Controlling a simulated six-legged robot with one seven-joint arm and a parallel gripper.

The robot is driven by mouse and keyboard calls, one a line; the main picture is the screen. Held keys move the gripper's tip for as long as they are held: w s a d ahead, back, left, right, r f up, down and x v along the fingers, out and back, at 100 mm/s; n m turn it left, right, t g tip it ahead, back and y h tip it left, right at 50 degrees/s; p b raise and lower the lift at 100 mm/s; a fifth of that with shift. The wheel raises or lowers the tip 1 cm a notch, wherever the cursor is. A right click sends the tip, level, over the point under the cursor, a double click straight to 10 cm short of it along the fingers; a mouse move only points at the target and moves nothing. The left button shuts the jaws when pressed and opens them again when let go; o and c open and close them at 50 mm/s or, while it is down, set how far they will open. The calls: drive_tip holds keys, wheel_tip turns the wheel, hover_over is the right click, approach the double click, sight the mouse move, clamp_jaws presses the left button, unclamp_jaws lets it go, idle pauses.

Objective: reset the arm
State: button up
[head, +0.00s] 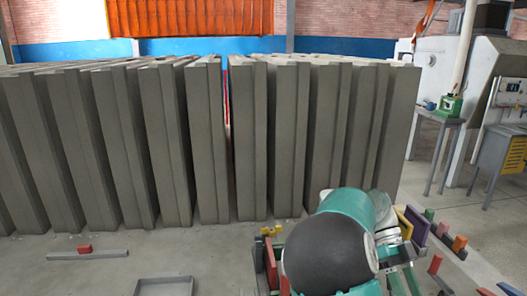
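My arm (335,240) shows in the head view at the lower right of centre, as a teal link with a large dark rounded end facing the camera. It stands in front of the row of grey panels (205,140) and covers part of the floor and the foot of some panels. I do not see my gripper or its fingers, so its opening and any contents are hidden.
The tall panels form a long row across the back. Coloured pieces lie beside my arm. A grey stand (440,119) is at right. Floor at left is mostly clear.

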drive_tip(key=s+a+r+n+t, duration=0.2)
drive_tip(key=a+n+t, duration=0.3)
drive_tip(key=n, duration=0.4)
drive_tip(key=s+a+r+n+t+y, duration=0.1)
drive_tip(key=s+a+n+t, duration=0.3)
drive_tip(key=a+n, duration=0.3)
drive_tip(key=s+a+r+n+t, duration=0.2)
drive_tip(key=s+a+n+t, duration=0.2)
drive_tip(key=n, duration=0.9)
drive_tip(key=shift+a+r+t+y, duration=0.3)
drive_tip(key=shift+a+t+y, duration=0.1)
drive_tip(key=shift+a+t, duration=1.05)
drive_tip(key=shift+s+d, duration=0.1)
